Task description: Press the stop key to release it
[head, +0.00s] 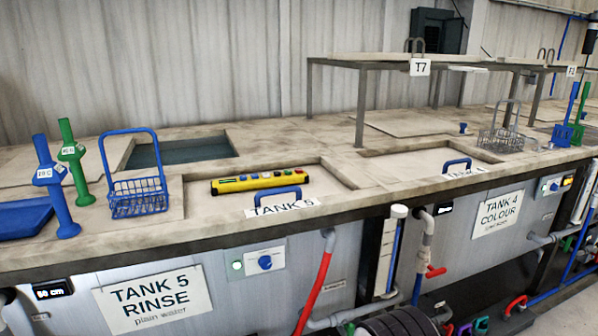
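A yellow control box (261,183) with a row of small coloured keys lies on the closed lid of tank 5, behind its blue handle. A small red key (300,172) shows near its right end. The keys are too small to read, and I cannot tell which is the stop key or whether it is pressed in. My gripper is not in view.
The tank 5 lid (230,207) has a blue handle (278,195) at its front. A blue basket (138,195) and blue and green upright handles stand to the left. A raised shelf (345,64) stands behind right. A dark ribbed object (398,324) is at the bottom edge.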

